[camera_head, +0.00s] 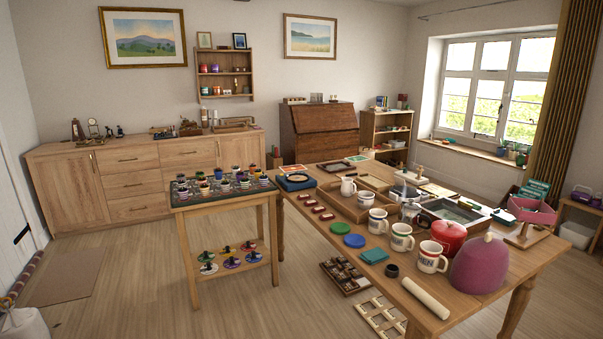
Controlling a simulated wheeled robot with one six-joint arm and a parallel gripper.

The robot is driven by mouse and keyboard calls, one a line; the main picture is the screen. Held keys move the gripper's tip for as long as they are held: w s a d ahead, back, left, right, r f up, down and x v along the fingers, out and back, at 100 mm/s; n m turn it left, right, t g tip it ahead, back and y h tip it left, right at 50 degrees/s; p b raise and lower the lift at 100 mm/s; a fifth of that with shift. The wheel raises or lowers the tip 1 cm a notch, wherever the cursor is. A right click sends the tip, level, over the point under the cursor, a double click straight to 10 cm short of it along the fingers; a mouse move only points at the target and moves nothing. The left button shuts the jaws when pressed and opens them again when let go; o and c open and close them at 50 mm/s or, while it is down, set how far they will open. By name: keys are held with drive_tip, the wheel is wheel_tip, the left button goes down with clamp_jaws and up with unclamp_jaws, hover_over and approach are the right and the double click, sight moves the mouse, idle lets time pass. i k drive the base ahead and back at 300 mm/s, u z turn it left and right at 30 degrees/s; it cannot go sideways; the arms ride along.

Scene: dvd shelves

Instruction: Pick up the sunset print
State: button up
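A small flat print with orange and yellow colours (292,170) lies at the far left end of the large wooden table (455,306). It may be the sunset print, but it is too small to be sure. A dark-framed flat piece (336,167) lies to its right, and a pale sheet with a picture (357,158) lies further back. Their pictures cannot be made out. My gripper is not in view.
The large table holds mugs (402,236), a red pot (449,236), a purple tea cosy (479,265) and trays. A small two-tier table (196,205) with several small pots stands left of it. A rack (380,317) lies on the floor. Floor at front left is mostly clear.

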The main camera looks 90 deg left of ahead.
sight(285, 168)
drive_tip(key=u, duration=0.2)
drive_tip(key=k, duration=0.15)
drive_tip(key=z, duration=0.6)
drive_tip(key=i, duration=4)
drive_tip(key=u, duration=2.85)
drive_tip(key=i, duration=6.9)
